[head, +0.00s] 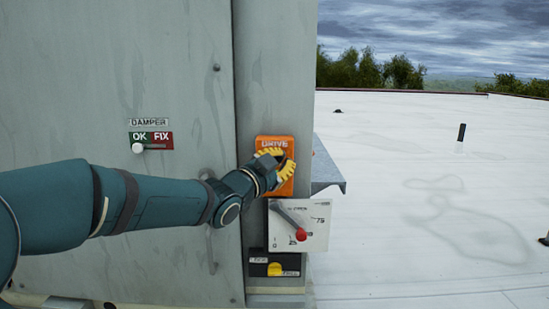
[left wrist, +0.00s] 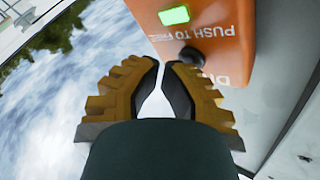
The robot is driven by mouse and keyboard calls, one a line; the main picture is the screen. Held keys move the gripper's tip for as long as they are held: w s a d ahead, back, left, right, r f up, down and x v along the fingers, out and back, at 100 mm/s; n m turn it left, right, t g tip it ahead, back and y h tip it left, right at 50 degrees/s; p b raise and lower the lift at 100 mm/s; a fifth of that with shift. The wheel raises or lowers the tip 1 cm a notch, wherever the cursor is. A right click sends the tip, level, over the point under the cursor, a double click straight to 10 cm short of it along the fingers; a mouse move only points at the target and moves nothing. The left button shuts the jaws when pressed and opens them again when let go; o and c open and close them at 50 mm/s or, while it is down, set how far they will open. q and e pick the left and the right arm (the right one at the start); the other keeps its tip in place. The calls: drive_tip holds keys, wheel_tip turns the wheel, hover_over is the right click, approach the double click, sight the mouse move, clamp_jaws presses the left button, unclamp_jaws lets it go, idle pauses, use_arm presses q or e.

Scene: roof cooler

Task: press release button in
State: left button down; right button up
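The orange drive box (head: 264,142) is mounted on the grey post of the cooler, right of the large panel. In the left wrist view its face (left wrist: 235,45) carries the words "PUSH TO", a lit green window (left wrist: 174,15) and a dark round release button (left wrist: 191,56). My left gripper (head: 284,161) is in front of the box and hides part of it in the head view. In the left wrist view its yellow fingers (left wrist: 161,65) have their tips almost together, with nothing between them. The tips are just beside the button; I cannot tell whether they touch it. My right gripper is out of view.
Below the box is a white dial plate (head: 318,222) with a red-tipped lever (head: 291,220). Under that is a black plate with a yellow knob (head: 274,269). A damper slider (head: 138,147) is at left. A metal ledge (head: 325,172) juts out right; open white roof lies beyond.

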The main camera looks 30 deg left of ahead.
use_arm(q)
drive_tip(key=shift+s+d+b, duration=0.25)
drive_tip(key=shift+s+b, duration=0.1)
drive_tip(key=shift+s, duration=0.1)
drive_tip(key=s+d+b, duration=0.2)
drive_tip(key=s, duration=0.1)
drive_tip(key=s+d+b, duration=0.1)
drive_tip(key=s, duration=0.1)
idle(0.5)
idle(0.3)
